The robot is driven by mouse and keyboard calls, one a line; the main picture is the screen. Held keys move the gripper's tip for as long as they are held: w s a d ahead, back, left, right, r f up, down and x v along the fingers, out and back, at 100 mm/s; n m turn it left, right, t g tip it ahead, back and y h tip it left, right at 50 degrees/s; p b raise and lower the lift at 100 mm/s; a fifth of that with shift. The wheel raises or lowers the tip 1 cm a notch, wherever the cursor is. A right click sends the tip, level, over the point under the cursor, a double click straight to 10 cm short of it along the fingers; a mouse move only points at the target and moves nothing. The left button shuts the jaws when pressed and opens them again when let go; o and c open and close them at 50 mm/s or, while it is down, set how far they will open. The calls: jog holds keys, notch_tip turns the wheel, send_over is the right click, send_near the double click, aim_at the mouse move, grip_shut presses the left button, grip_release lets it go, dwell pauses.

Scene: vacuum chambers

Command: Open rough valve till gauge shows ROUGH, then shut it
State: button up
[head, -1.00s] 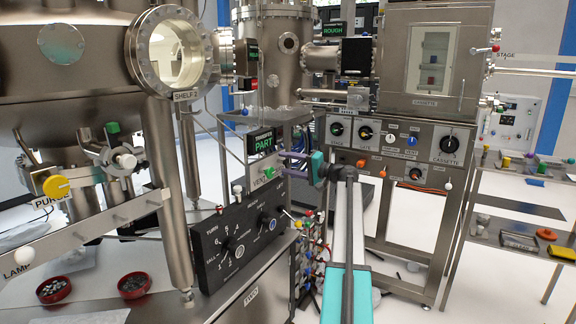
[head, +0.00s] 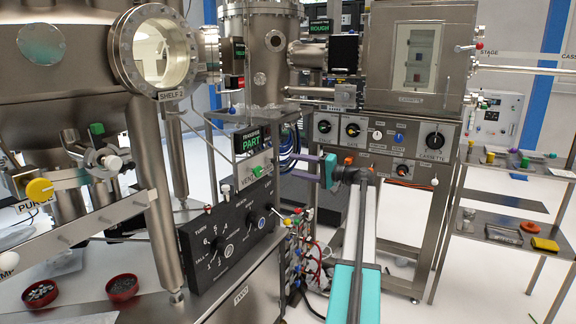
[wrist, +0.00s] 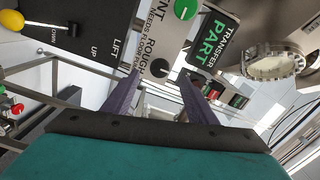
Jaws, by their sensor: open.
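The rough valve's black knob (wrist: 160,68) sits on a pale plate lettered ROUGH, beside the VENT lettering, in the wrist view. My gripper (wrist: 160,80) is open, its two purple fingers pointing at that plate. The knob appears between the fingertips in the picture; I cannot tell how far off it is. The transfer gauge (wrist: 213,42) reads PART in green; it also shows in the head view (head: 251,143). In the head view my purple fingers reach left from the teal body, right of the vent plate (head: 258,170). The rough knob is not clear there.
Another gauge (head: 318,27) at the top reads ROUGH. A black control box (head: 232,235) stands below the transfer gauge. Blue cables (head: 291,143) hang near my fingers. The cassette chamber (head: 420,55) stands behind on the right. A yellow knob (wrist: 12,20) shows at the wrist view's upper left.

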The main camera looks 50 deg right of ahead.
jog(key=shift+v, duration=1.95)
